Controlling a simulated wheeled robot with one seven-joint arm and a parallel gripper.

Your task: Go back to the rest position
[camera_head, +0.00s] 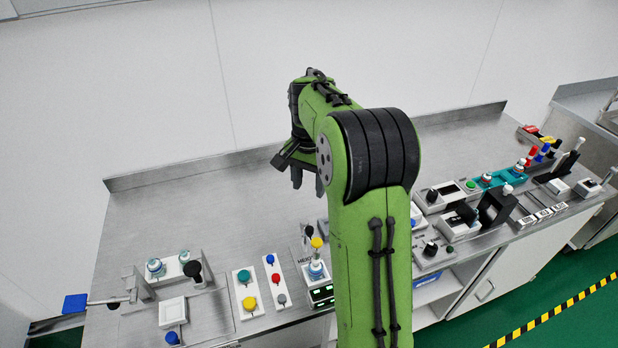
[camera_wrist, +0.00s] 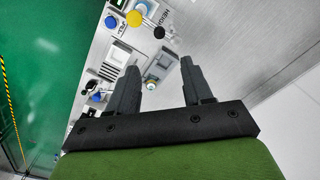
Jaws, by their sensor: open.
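My gripper (camera_head: 308,180) hangs at the end of my green arm, above the back middle of the steel bench. Its two dark fingers are apart, with nothing visible between them. In the wrist view my gripper (camera_wrist: 157,85) also shows two separated fingers. The steel bench (camera_head: 215,205) lies below it.
Button panels (camera_head: 245,292) and a small device with a display (camera_head: 321,294) stand along the front middle. A fixture with bottles (camera_head: 160,270) is at the left. Several devices (camera_head: 455,222) fill the right. The back left of the bench is clear. A wall (camera_head: 120,90) rises behind.

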